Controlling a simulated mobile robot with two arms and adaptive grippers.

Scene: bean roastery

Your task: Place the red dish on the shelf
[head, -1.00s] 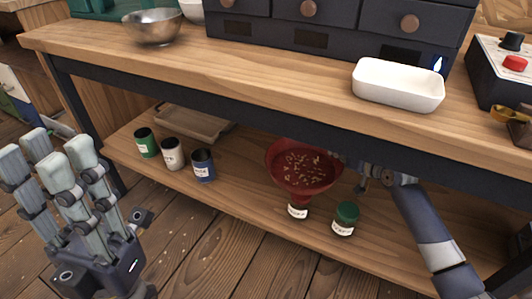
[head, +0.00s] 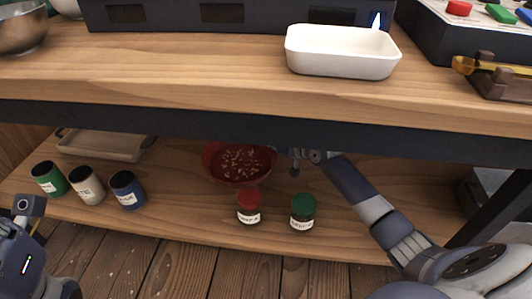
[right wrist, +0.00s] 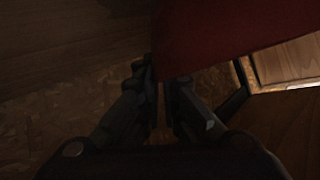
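The red dish (head: 212,166), holding many small pale and reddish bits, is over the lower shelf (head: 180,190), under the workbench top and behind two jars. I cannot tell whether its base touches the shelf. My right gripper (head: 290,153) is at the dish's right side, partly hidden under the bench edge. In the right wrist view the fingers (right wrist: 165,85) are close together with the dish's red wall (right wrist: 235,30) between their tips. My left gripper (head: 22,262) shows only in part at the lower left; its fingers are out of view.
A red-lidded jar (head: 249,207) and a green-lidded jar (head: 303,212) stand at the shelf front. Three cans (head: 87,185) and a tray (head: 105,146) are at left. The bench's dark front rail (head: 200,122) hangs above. A white dish (head: 342,55) sits on top.

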